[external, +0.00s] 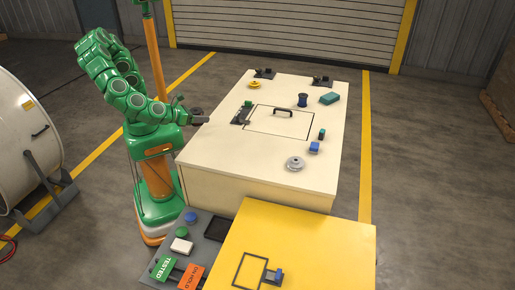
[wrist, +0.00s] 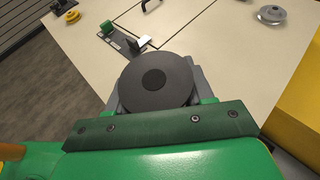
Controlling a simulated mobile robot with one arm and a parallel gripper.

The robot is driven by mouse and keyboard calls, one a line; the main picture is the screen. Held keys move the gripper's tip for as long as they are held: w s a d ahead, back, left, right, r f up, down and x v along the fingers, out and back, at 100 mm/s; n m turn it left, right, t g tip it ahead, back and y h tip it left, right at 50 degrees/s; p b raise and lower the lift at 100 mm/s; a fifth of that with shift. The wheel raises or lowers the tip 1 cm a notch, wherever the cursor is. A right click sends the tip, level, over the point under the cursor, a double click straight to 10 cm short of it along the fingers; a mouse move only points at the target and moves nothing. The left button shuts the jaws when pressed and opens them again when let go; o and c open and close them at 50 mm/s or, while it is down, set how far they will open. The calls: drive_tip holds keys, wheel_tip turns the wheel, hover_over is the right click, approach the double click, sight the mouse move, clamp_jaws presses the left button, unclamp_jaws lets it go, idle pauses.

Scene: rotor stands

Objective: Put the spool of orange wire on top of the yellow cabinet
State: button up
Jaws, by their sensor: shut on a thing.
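My gripper (external: 199,117) is shut on a dark grey round spool (wrist: 155,78), seen from above in the wrist view between the two grey fingers. Its flat top flange hides any wire, so I cannot see an orange colour. In the external view the spool (external: 195,111) is a small dark shape at the left edge of the cream table. The yellow cabinet (external: 318,238) stands at the front right of the external view. A black square outline and a small blue-grey block (external: 273,275) are on its top. A yellow strip of it shows in the wrist view (wrist: 300,110).
The cream table (external: 230,165) carries a yellow spool (external: 255,84), a dark blue spool (external: 303,100), a pale grey spool (external: 295,163), a teal block (external: 330,98), a black handle (external: 283,111) and small fixtures. A dark tray (external: 216,228) with green and orange signs adjoins the cabinet.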

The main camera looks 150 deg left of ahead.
drive_tip(key=w+a+f+m+t, duration=0.1)
drive_tip(key=w+f+m+t, duration=0.15)
drive_tip(key=w, duration=1.25)
drive_tip(key=m+t+h, duration=0.1)
drive_tip(key=m+t, duration=0.2)
drive_tip(key=t, duration=0.1)
hover_over(264, 225)
drive_tip(key=s, duration=0.2)
drive_tip(key=f, duration=1.5)
drive_tip(key=shift+w+d+f, duration=0.15)
drive_tip(key=shift+d+f, duration=0.05)
drive_tip(key=shift+f, duration=0.15)
drive_tip(key=shift+w+a+f, duration=0.25)
drive_tip(key=shift+w+f, duration=0.45)
drive_tip(key=shift+f, duration=0.1)
drive_tip(key=shift+w+a+f+g, duration=0.1)
drive_tip(key=shift+w+f+g, duration=0.05)
drive_tip(key=shift+f+g, duration=0.15)
drive_tip(key=shift+f, duration=1.4)
drive_tip(key=shift+f, duration=0.1)
